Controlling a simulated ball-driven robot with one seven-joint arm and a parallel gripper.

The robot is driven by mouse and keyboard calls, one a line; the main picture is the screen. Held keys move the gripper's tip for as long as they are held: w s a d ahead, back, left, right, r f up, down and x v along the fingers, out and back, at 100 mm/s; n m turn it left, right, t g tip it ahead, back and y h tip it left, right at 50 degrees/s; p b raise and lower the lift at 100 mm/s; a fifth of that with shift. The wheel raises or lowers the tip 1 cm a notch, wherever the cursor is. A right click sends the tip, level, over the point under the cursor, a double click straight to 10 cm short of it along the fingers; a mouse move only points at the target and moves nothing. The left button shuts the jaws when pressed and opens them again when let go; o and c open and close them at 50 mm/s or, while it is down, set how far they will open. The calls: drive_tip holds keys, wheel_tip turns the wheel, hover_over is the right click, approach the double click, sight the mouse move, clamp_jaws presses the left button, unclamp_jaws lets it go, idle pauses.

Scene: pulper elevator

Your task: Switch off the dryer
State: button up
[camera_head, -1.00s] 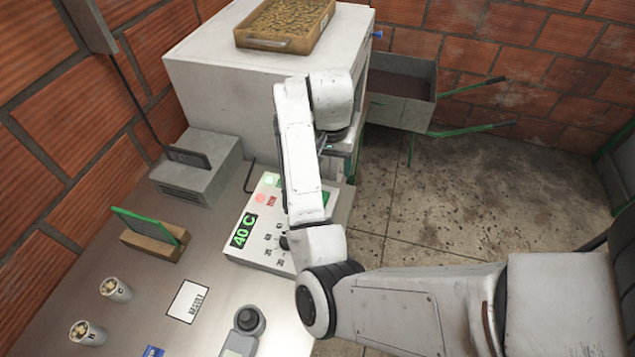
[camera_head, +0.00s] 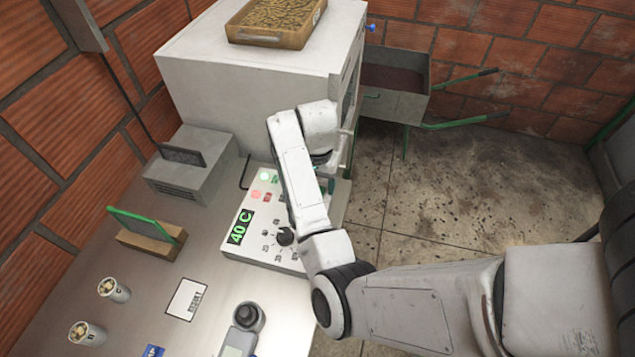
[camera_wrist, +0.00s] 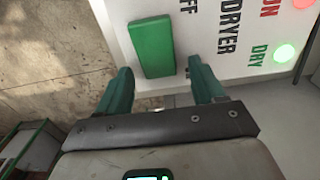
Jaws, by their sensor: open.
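The white dryer control panel (camera_head: 262,262) lies on the metal table, with a "40 C" display (camera_head: 240,227) and a black dial (camera_head: 285,236). A green light by "DRY" (camera_wrist: 284,53) and a red light by "RUN" (camera_wrist: 302,3) glow. My gripper (camera_wrist: 160,78) is open and empty, its teal fingers either side of the switch's near end; contact is unclear. My arm hides the switch in the head view.
The big white dryer cabinet (camera_head: 250,75) stands behind the panel, with a tray of beans (camera_head: 235,35) on top. A grey box (camera_head: 190,175), a card in a wooden stand (camera_head: 150,240) and two cups are at left. A wheelbarrow (camera_head: 395,100) stands beyond.

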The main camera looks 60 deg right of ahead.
drive_tip(key=shift+f, duration=0.45)
drive_tip(key=c, duration=1.1)
drive_tip(key=shift+o, duration=0.2)
drive_tip(key=shift+s+a+r+t+h, duration=0.1)
drive_tip(key=shift+a+t+h, duration=0.1)
drive_tip(key=shift+h, duration=0.35)
drive_tip(key=shift+s+a+t+h, duration=0.1)
drive_tip(key=shift+t+h, duration=0.1)
drive_tip(key=shift+h, duration=0.35)
drive_tip(key=shift+a+r+t+h+b, duration=0.15)
drive_tip(key=shift+h+b, duration=0.1)
drive_tip(key=shift+h, duration=0.2)
drive_tip(key=shift+r+t+h+b, duration=0.15)
drive_tip(key=shift+h+b, duration=0.1)
drive_tip(key=shift+h, duration=0.2)
drive_tip(key=o, duration=1.1)
drive_tip(key=shift+c, duration=0.2)
